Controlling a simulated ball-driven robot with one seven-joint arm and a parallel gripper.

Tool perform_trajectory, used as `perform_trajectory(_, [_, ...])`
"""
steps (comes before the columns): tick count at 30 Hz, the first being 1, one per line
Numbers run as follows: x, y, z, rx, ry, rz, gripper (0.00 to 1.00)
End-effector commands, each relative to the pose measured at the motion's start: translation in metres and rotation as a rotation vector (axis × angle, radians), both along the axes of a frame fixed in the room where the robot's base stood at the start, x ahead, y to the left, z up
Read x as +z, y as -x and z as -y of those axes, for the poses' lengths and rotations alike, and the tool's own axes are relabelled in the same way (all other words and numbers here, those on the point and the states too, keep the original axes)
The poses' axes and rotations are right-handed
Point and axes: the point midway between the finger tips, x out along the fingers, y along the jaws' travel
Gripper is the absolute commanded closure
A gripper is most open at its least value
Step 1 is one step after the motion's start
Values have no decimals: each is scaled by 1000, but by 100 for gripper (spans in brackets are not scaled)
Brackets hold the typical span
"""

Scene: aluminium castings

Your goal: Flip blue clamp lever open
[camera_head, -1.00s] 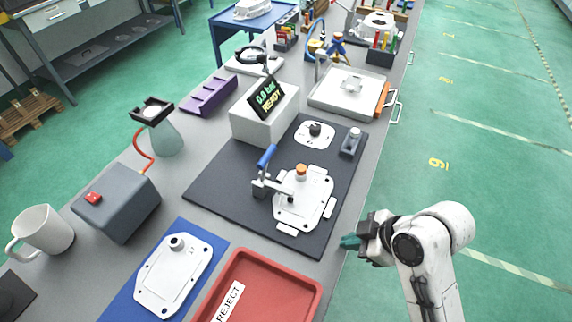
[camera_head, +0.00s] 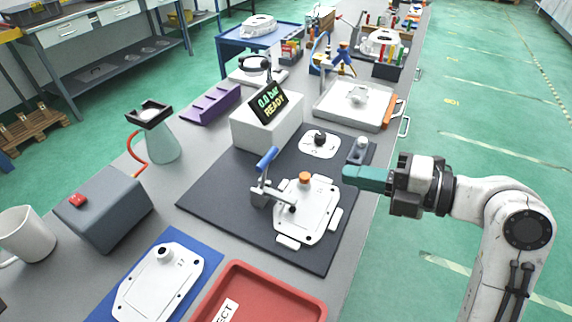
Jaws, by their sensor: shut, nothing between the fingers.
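The clamp lever (camera_head: 267,159) has a blue grip and stands up, slightly tilted, from the metal toggle clamp (camera_head: 259,192) on the dark mat (camera_head: 222,205). The clamp's arm reaches right over the left edge of a white casting (camera_head: 318,212) with an orange knob on it. My gripper (camera_head: 347,174), with teal fingers, is shut and empty. In the picture it is right of the lever and of the casting's orange knob, over the mat's right side, and does not touch the lever.
A white box with a display reading "0.0 bar READY" (camera_head: 268,103) stands behind the clamp. A small round-knobbed fixture (camera_head: 362,151) is near my fingers. A red reject tray (camera_head: 262,290) lies in front. A white casting on a blue mat (camera_head: 160,281) is at front left.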

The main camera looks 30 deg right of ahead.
Motion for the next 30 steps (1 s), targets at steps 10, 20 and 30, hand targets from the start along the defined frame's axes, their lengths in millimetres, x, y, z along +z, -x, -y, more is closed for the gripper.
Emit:
perform_trajectory(10, [-1, -1, -1, 0, 1, 1, 100])
perform_trajectory(20, [-8, -37, -28, 5, -2, -3, 100])
perform_trajectory(30, [-20, -88, -65, 3, -1, -3, 100])
